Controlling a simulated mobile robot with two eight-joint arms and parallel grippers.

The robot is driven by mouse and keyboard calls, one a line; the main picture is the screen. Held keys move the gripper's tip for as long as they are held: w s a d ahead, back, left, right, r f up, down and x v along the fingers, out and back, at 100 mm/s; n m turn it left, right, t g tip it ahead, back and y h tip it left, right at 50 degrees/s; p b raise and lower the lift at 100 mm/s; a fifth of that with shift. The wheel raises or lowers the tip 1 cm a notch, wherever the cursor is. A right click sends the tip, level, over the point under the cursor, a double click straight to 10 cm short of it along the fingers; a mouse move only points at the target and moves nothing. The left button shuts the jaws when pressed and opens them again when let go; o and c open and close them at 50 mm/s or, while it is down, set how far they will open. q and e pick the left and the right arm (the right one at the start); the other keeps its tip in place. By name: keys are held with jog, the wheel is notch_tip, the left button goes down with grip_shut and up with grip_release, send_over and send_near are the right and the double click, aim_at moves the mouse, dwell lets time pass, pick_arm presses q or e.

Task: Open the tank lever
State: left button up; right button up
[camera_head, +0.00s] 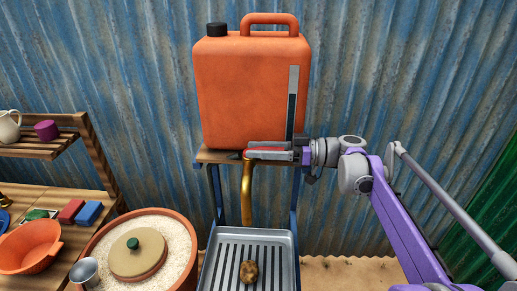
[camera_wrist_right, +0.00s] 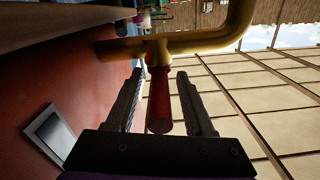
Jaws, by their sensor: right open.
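The orange tank (camera_head: 250,90) stands on a stand against the wall, with a brass spout pipe (camera_head: 247,190) bending down at its front. The pipe also crosses the top of the right wrist view (camera_wrist_right: 200,42). The red tank lever (camera_wrist_right: 160,98) sticks out from the pipe towards my right gripper. My right gripper (camera_head: 256,151) is at the pipe, reaching in from the right. In the wrist view its open jaws (camera_wrist_right: 158,76) lie on both sides of the lever, with a gap visible on each side. My left gripper is not in view.
A shelf (camera_head: 45,147) and an orange bowl (camera_head: 30,248) are farther left.

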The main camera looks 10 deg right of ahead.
grip_shut()
dwell(0.3)
jog(key=shift+a+f, duration=0.1)
jog(key=shift+f, duration=0.05)
dwell(1.1)
